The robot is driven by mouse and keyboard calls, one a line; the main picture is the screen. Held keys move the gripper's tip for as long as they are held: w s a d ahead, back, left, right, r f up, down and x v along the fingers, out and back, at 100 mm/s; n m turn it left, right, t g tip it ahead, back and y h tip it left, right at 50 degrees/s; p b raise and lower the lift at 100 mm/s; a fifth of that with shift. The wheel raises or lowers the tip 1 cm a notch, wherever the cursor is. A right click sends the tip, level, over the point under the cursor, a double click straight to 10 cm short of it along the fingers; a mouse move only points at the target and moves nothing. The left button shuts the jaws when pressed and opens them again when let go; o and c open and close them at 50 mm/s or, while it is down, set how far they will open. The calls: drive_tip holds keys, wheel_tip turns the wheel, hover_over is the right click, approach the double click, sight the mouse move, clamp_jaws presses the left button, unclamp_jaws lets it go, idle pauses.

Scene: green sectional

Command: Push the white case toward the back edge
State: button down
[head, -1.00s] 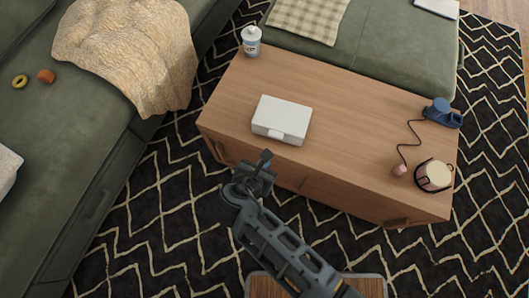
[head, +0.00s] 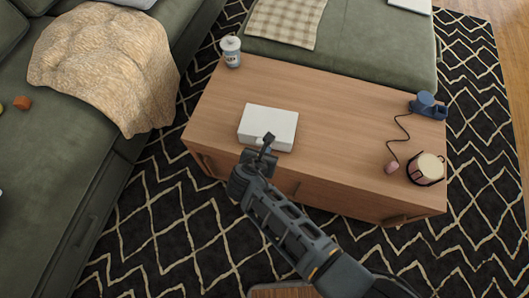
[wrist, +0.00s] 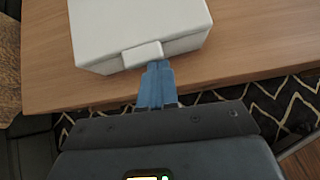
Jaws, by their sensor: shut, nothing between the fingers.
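The white case (head: 268,124) lies flat and closed on the wooden table (head: 330,115), near its front edge and left of the middle. In the wrist view the case (wrist: 140,25) fills the top, with its latch tab facing my gripper. My gripper (head: 266,141) is shut and empty at the front side of the case. In the wrist view its blue fingertips (wrist: 158,70) are at the latch tab, touching it or almost so; I cannot tell which. In the head view the gripper hides part of the front of the case.
A bottle (head: 231,51) stands at the table's back left corner. A blue object (head: 428,106), a cord, a small pink item (head: 391,168) and a round jar (head: 426,168) are at the right. The tabletop behind the case is clear. Green sofa sections stand left and behind.

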drive_tip(key=w+d+b, duration=0.1)
drive_tip(key=w+d, duration=0.1)
drive_tip(key=w, duration=0.3)
drive_tip(key=w+d+b, duration=0.1)
drive_tip(key=w+d, duration=0.1)
drive_tip(key=w, duration=0.4)
drive_tip(key=w+d+b, duration=0.1)
drive_tip(key=w+d, duration=0.2)
drive_tip(key=w, duration=0.3)
drive_tip(key=shift+w+f+b, duration=0.15)
drive_tip(key=shift+b, duration=0.25)
drive_tip(key=shift+w+d, duration=0.25)
drive_tip(key=shift+w, duration=0.1)
